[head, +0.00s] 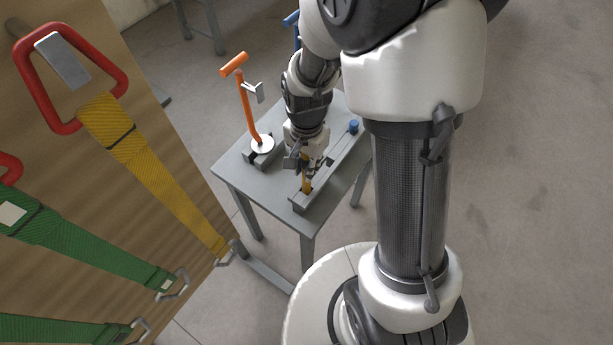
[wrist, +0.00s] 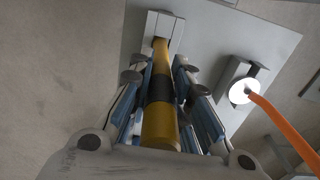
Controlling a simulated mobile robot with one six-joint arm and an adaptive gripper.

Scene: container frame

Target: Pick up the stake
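The stake, a yellow rod with a black band (wrist: 160,90), stands with its far end in a slot of a grey holder (wrist: 168,22) in the wrist view. In the head view a short yellow part of the stake (head: 306,186) shows below my gripper (head: 308,165). In the wrist view the fingers of my gripper (wrist: 160,72) lie on both sides of the stake, with visible gaps between them and it. My gripper looks open around the stake. The stake's upper part is hidden in the head view.
The holder stands on a small grey table (head: 235,175). An orange-handled tool (head: 243,100) stands on a block to the left, close to my arm. A blue-topped piece (head: 354,126) is at the holder's far end. A wooden panel with straps (head: 60,180) rises at the left.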

